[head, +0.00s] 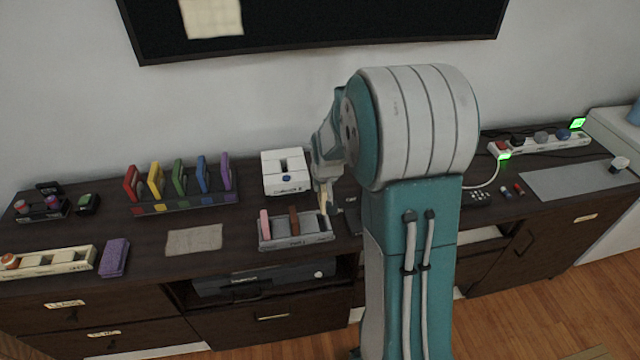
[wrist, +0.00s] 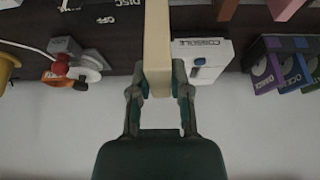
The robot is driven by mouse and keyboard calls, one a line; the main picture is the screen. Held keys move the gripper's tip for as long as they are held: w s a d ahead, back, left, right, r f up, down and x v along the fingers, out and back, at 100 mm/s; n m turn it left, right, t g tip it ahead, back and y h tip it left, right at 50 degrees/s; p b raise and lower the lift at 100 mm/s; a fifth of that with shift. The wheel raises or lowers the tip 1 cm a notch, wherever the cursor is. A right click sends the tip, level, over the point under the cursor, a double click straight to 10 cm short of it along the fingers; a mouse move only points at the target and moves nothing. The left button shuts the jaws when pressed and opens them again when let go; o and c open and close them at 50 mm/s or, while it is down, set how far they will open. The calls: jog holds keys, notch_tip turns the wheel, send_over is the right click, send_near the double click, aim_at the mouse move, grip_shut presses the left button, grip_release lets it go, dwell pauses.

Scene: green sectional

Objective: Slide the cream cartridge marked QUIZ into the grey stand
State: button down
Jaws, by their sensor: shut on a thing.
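The grey stand (head: 296,242) is on the dark cabinet top, holding a pink cartridge (head: 264,224) and a brown cartridge (head: 294,220) upright. My gripper (head: 325,188) is over the stand's right end, partly hidden by my arm. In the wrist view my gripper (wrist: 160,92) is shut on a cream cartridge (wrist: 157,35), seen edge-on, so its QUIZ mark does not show. The cream cartridge also shows small in the head view (head: 324,200). Whether its lower edge touches or enters the stand cannot be told.
A white console (head: 286,172) stands just behind the stand. A rack of coloured cartridges (head: 182,202) and a beige cloth (head: 194,239) are to the left. A power strip (head: 540,143) and a grey mat (head: 575,178) are on the right. My arm hides some of the cabinet top.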

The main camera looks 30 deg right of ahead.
aim_at(321, 198)
jog(key=shift+f, duration=0.8)
jog(key=shift+a+f, duration=0.15)
jog(key=shift+f, duration=0.55)
jog(key=shift+a+f, duration=0.15)
jog(key=shift+f, duration=0.5)
jog(key=shift+d+f, duration=0.2)
jog(key=shift+f, duration=0.3)
jog(key=shift+f, duration=2.15)
jog(key=c, duration=0.5)
grip_release()
jog(key=shift+s+r, duration=0.1)
jog(key=v, duration=1.1)
jog(key=shift+s+a+r, duration=0.15)
jog(key=shift+a+r, duration=0.05)
jog(key=shift+r, duration=0.05)
